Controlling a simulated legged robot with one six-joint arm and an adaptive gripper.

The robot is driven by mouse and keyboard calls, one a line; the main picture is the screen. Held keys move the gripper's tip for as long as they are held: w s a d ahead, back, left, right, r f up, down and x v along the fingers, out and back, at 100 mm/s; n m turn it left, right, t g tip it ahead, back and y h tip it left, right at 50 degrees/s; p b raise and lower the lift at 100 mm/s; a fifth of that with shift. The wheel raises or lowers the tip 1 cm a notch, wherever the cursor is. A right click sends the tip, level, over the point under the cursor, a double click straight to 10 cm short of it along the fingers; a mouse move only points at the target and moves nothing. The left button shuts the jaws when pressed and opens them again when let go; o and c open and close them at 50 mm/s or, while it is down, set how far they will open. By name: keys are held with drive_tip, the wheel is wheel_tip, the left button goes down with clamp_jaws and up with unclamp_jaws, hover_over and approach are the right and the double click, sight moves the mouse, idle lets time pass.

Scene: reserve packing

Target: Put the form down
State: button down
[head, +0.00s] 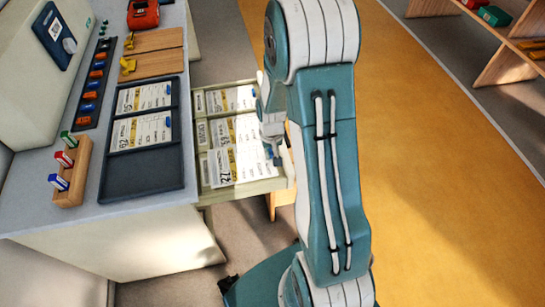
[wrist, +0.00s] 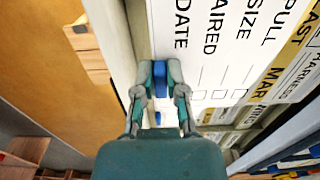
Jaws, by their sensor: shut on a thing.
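My gripper (head: 272,150) is at the right end of a pulled-out drawer (head: 265,186). It is shut on the blue tab at the edge of a white form (head: 243,163) with a yellow band. In the wrist view the fingers (wrist: 160,75) pinch the tab, and the form (wrist: 215,50) fills the upper right with printed words. The form lies in or just above the drawer's front part; I cannot tell which. Other forms (head: 223,100) lie behind it. A dark tray (head: 140,178) on the counter holds two forms (head: 140,133) in its back and middle slots; its front slot is bare.
Left of the tray stand a wooden block with coloured stamps (head: 72,172), a strip of coloured items (head: 95,75) and a pale machine (head: 30,75). Wooden boards (head: 153,62) and a red device (head: 142,14) are behind it. A shelf (head: 500,60) stands far right.

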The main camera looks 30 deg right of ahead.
drive_tip(key=shift+w+d+f, duration=0.35)
drive_tip(key=shift+w+f, duration=0.05)
drive_tip(key=shift+f, duration=0.25)
drive_tip(key=shift+w+d+f, duration=0.3)
drive_tip(key=shift+w+f, duration=0.1)
drive_tip(key=shift+f, duration=0.2)
drive_tip(key=shift+w+d+f, duration=0.2)
drive_tip(key=shift+w+f, duration=0.3)
drive_tip(key=shift+f, duration=0.2)
wheel_tip(320, 180, down, 3)
drive_tip(key=shift+r, duration=0.2)
drive_tip(key=shift+f, duration=0.15)
drive_tip(key=shift+f, duration=0.1)
drive_tip(key=c, duration=1)
unclamp_jaws()
